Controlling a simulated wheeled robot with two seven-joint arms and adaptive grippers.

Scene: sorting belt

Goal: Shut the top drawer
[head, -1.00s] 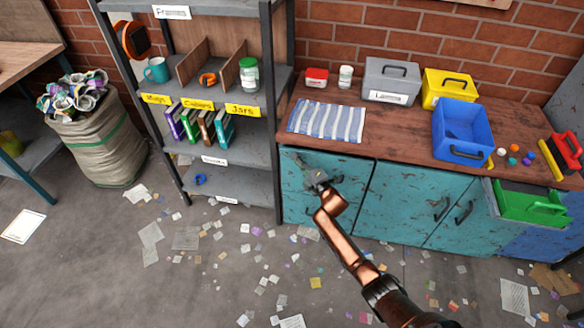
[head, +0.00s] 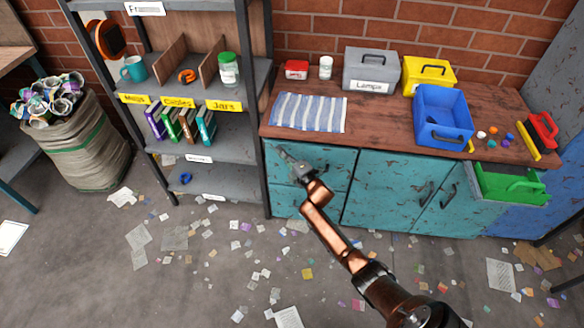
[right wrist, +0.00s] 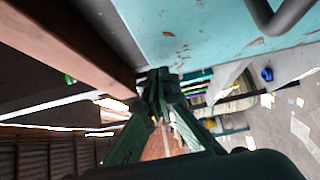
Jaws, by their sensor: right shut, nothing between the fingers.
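The teal cabinet's top drawer (head: 331,161) is at its left end, just under the wooden top. Its front looks about flush with the cabinet, but I cannot tell whether a gap is left. My right gripper (head: 290,158) is shut and empty at the upper left part of this front. I cannot tell whether it touches. In the right wrist view, the shut fingers (right wrist: 160,82) are below a teal front (right wrist: 205,25) with a dark handle (right wrist: 283,14). My left gripper is not in view.
On the wooden top (head: 385,120) are a striped cloth (head: 308,112), a grey box (head: 371,68), a yellow box (head: 428,75) and a blue bin (head: 443,115). A green container (head: 510,184) sits at the cabinet's right end. A shelf rack (head: 225,180) stands left. Scraps litter the floor.

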